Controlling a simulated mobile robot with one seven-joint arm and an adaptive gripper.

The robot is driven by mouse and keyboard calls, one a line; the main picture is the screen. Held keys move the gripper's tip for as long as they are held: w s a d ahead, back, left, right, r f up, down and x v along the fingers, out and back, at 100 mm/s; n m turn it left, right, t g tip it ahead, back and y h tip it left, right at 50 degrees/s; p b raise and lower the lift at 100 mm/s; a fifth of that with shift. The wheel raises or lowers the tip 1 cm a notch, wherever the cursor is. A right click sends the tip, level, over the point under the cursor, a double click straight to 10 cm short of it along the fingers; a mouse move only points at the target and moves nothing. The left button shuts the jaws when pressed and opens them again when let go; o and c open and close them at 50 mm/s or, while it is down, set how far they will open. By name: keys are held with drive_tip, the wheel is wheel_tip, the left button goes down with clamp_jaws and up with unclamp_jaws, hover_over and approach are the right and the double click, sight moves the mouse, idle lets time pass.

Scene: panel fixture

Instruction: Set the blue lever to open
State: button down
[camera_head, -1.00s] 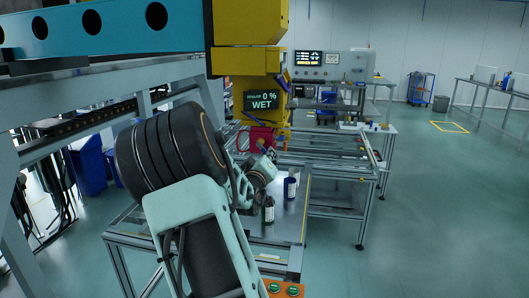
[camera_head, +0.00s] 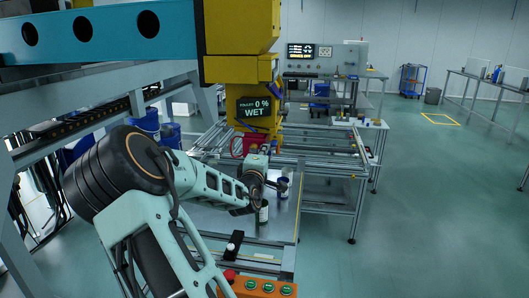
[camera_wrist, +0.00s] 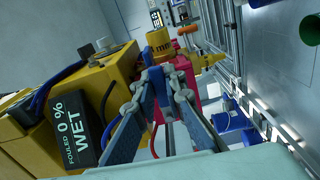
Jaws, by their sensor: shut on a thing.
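My gripper (camera_head: 262,152) is at the lower front of the yellow machine, beside a red part (camera_head: 238,146). In the wrist view, my gripper (camera_wrist: 165,76) has its two fingers closing toward each other in front of a red body (camera_wrist: 184,72) and a yellow cylinder (camera_wrist: 158,40). A small blue piece, seemingly the blue lever (camera_wrist: 147,56), shows at the fingertips. The fingers hide most of what is between them, so the lever's angle cannot be told. The display (camera_head: 255,107) reads "0 %" and "WET"; the wrist view adds "FOULED".
An orange button box (camera_head: 265,288) is at the near edge. A blue beam (camera_head: 100,30) spans the upper left.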

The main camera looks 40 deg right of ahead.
drive_tip(key=shift+r+n, duration=0.15)
drive_tip(key=shift+n, duration=0.15)
idle(0.4)
drive_tip(key=c, duration=2)
unclamp_jaws()
drive_tip(key=shift+o, duration=0.2)
drive_tip(key=v, duration=1.2)
drive_tip(key=shift+s, duration=0.1)
